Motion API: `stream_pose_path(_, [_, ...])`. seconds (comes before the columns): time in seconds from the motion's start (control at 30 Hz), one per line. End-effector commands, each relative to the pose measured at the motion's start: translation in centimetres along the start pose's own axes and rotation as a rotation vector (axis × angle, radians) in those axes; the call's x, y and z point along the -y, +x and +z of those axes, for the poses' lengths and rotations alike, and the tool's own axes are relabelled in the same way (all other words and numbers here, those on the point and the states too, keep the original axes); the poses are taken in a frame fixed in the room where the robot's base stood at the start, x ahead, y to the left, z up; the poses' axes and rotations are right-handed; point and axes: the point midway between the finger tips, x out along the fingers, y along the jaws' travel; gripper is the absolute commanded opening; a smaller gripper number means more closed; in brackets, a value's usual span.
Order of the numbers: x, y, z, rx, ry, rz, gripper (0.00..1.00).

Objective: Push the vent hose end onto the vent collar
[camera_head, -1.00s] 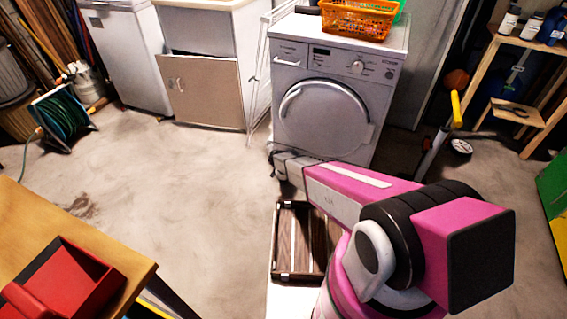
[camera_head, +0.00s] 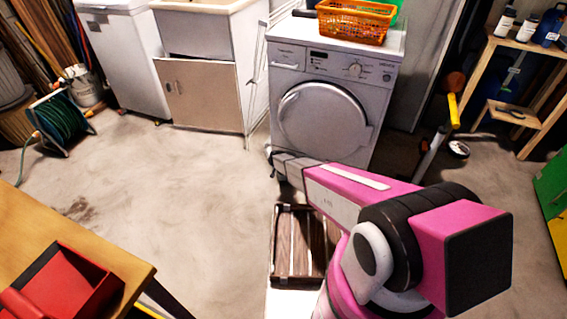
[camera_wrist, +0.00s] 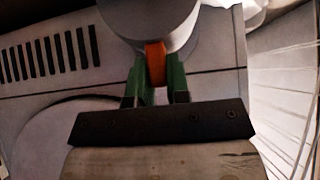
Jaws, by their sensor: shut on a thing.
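In the wrist view my gripper (camera_wrist: 156,92), with green fingers, is shut on an orange tab (camera_wrist: 155,62). The tab sits at the lower edge of a smooth grey-white round piece (camera_wrist: 150,22), which looks like the vent hose end. Its far side is hidden, and I cannot tell whether it touches a collar. The vent collar is not clearly visible in either view. A grey panel with dark slots (camera_wrist: 50,55) lies behind, with a curved rim at lower left. In the head view my arm reaches to the lower left of the dryer (camera_head: 325,110); the fingertips are hidden there.
An orange basket (camera_head: 355,22) stands on the dryer. A brown slatted crate (camera_head: 276,245) lies on the floor below my arm. A white wire rack (camera_wrist: 290,100) is close on the right in the wrist view. A table (camera_head: 60,225) with a red bin is at lower left. Floor between is clear.

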Motion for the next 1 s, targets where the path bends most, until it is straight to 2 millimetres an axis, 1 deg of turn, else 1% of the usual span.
stream_pose_path(0.5, [0.0,0.0,-0.05,0.0,0.0,0.0,0.0])
stream_pose_path(1.0, [0.03,0.55,-0.59,0.0,0.001,0.0,0.0])
